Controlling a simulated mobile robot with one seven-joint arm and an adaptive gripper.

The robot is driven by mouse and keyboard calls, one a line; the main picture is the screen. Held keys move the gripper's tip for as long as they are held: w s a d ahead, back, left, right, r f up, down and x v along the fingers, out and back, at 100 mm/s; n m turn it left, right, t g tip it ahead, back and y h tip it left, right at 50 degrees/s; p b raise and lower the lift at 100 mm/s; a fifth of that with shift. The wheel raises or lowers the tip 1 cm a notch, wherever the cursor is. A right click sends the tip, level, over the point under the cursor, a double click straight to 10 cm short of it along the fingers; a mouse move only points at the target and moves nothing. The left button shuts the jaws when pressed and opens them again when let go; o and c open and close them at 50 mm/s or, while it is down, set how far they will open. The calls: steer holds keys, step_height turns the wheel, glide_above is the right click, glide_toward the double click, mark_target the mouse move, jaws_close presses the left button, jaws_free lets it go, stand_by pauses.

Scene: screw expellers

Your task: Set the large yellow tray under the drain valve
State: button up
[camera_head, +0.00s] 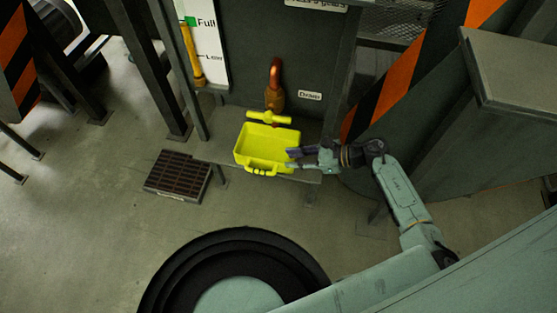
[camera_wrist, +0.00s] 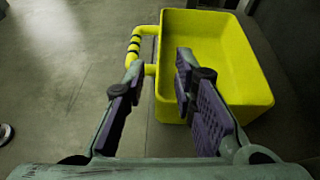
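The large yellow tray (camera_head: 241,153) sits on a grey ledge in the head view, in front of and below the drain valve (camera_head: 275,96), a copper-coloured fitting with a red curved upper part. One yellow handle faces the front and another yellow bar shows at the back. In the wrist view the tray (camera_wrist: 235,50) lies ahead, its handle at upper left. My gripper (camera_head: 291,159) is at the tray's front right corner. In the wrist view my gripper (camera_wrist: 155,75) is open, one finger outside the tray wall and the other over the tray's inside. Contact cannot be told.
A "Drain" label (camera_head: 309,96) is right of the valve. A level gauge (camera_head: 193,52) is at upper left. A floor grate (camera_head: 178,175) lies left of the grey ledge (camera_head: 216,148). Striped panels and metal legs stand at both sides.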

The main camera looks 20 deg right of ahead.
steer(key=shift+v, duration=1.5)
steer(key=shift+o, duration=0.2)
